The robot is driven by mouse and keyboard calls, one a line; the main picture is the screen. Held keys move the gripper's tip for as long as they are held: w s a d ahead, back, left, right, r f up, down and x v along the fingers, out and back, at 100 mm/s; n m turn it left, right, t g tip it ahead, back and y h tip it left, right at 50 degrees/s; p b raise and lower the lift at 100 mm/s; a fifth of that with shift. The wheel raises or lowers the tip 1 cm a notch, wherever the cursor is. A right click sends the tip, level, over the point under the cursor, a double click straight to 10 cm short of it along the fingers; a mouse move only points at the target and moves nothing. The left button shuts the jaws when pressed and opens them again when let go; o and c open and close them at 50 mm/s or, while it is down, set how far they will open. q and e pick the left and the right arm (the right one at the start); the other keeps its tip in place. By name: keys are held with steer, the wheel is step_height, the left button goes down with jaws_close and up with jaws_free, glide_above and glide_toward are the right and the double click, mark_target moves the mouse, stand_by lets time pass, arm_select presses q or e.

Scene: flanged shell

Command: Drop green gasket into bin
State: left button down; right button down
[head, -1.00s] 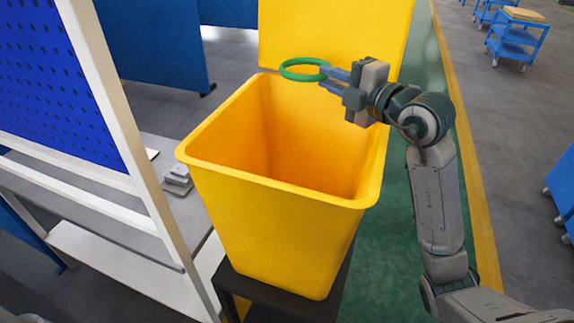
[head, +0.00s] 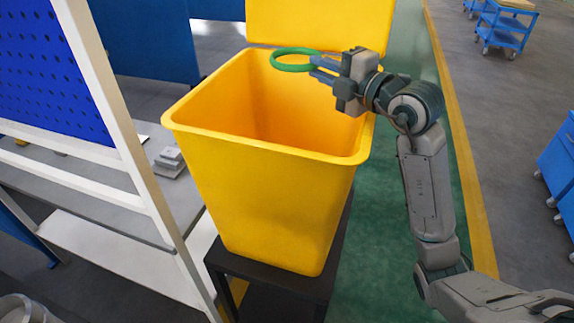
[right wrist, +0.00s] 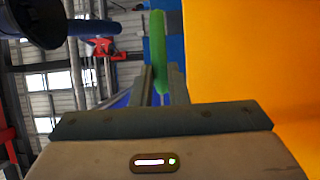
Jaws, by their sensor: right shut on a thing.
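The green gasket (head: 291,68) is a ring held by its right edge in my right gripper (head: 322,69). The gripper is shut on it, over the far right part of the open yellow bin (head: 262,220). In the right wrist view the gasket (right wrist: 157,50) shows as a green upright band between the two fingers (right wrist: 160,88). The bin stands upright on a dark stand with its mouth open upward. Its floor is hidden from the head view. My left gripper is not in view.
A yellow panel (head: 318,22) rises behind the bin. A white frame with a blue perforated board (head: 45,75) and a grey shelf stand to the left. Blue carts (head: 503,28) are far right. The green floor right of the bin is clear.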

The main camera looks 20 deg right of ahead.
steer(key=c, duration=1.3)
jaws_free()
steer(key=shift+w+f, duration=0.1)
steer(key=shift+w, duration=0.15)
steer(key=shift+s, duration=0.15)
steer(key=shift+s, duration=0.1)
steer(key=shift+s+d+f+b, duration=0.1)
steer(key=shift+s+d+b, duration=0.25)
steer(key=shift+s+b, duration=0.1)
steer(key=shift+b+v, duration=2.75)
steer(key=shift+v, duration=1.95)
